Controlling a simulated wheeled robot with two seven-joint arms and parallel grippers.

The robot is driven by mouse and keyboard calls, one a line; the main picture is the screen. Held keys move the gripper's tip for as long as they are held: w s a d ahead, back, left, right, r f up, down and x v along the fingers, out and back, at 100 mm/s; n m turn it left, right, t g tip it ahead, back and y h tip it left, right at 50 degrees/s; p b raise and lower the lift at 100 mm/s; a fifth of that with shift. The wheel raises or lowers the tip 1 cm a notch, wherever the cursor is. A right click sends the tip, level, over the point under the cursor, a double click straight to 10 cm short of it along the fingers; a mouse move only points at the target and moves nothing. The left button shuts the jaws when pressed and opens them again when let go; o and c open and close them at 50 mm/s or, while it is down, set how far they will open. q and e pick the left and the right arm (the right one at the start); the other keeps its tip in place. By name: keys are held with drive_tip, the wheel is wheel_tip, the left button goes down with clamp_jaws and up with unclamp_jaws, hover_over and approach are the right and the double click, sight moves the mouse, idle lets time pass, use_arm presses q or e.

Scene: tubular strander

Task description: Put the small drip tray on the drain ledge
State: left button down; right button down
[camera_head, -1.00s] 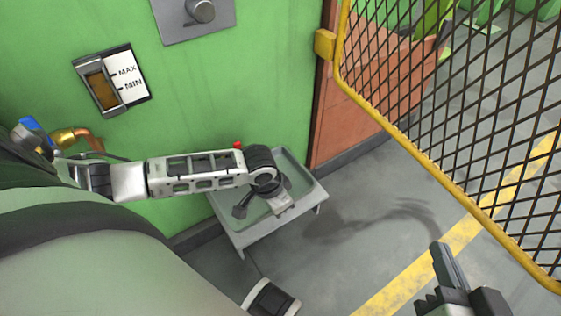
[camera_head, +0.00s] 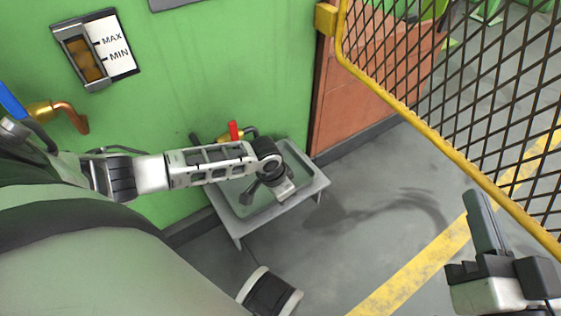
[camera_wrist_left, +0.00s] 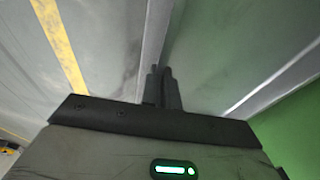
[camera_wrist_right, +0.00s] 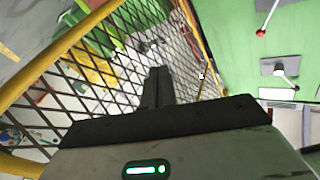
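A shallow grey tray-like surface (camera_head: 230,200) with a raised rim and greenish inside stands on short legs against the green wall in the head view. I cannot tell whether it is the drain ledge alone or the ledge with the small drip tray on it. My left arm reaches over it and hides its middle. My left gripper (camera_head: 250,192) is low over it; in the left wrist view its fingers (camera_wrist_left: 160,86) look together, beside a long grey edge. My right gripper (camera_head: 482,212) is shut and empty above the floor at right, with its fingers together in the right wrist view (camera_wrist_right: 158,86).
A yellow-framed mesh guard (camera_head: 440,140) stands at right, near my right gripper. A red-handled valve (camera_head: 234,131) is on the wall behind the tray-like surface. A copper pipe (camera_head: 70,115) and a level gauge (camera_head: 90,60) are at left. The floor in the middle is clear.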

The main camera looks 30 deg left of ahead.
use_arm(q)
drive_tip(key=shift+f, duration=0.15)
drive_tip(key=c, duration=1.7)
unclamp_jaws()
